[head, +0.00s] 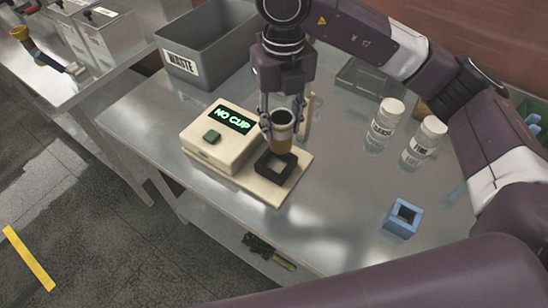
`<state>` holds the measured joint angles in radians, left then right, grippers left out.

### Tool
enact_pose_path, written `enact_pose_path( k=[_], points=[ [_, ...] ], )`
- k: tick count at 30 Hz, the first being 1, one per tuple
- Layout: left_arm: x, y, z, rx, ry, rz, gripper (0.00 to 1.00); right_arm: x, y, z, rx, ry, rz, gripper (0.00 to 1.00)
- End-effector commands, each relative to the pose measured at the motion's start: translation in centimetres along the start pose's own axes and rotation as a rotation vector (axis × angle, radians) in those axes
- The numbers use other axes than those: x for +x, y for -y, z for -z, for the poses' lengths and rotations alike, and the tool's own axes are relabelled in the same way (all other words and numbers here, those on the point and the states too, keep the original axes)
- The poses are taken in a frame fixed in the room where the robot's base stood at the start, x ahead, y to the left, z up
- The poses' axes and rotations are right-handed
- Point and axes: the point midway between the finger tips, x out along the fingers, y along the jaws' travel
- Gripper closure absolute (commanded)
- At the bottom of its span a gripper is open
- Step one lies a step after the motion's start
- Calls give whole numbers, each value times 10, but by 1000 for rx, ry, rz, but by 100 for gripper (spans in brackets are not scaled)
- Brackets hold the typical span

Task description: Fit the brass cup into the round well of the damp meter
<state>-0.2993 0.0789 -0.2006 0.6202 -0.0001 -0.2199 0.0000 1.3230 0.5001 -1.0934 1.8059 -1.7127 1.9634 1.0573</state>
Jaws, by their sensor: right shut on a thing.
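The damp meter (202,158) is a cream box on a base plate, with a green button and a lit display reading "NO CUP". Its well (262,165) shows as a dark, square-looking raised rim on the right of the plate. The brass cup (281,143) has a dark rim and stands upright in my right gripper (281,128), which is shut on it. The cup is over the back right part of the well rim; its lower end overlaps the rim in the picture, and I cannot tell whether they touch. My left gripper is not in view.
A grey "WASTE" bin (212,45) stands behind the meter. Two white lidded jars (386,118) and a small blue square holder (403,218) stand to the right on the metal table (330,220). A clear tray (362,78) lies at the back. The table's front middle is bare.

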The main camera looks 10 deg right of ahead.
Motion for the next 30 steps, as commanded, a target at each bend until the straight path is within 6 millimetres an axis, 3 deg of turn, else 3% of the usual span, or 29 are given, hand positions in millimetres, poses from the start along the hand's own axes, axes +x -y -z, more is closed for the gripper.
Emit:
enact_pose_path(
  k=[8,18,30],
  points=[
    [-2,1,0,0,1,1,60,6,-6,-3,234,-1,0,95],
    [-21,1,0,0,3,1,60,59,-6,-2,253,-2,1,95],
    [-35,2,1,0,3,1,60,102,-6,-3,251,-2,1,95]
  ],
)
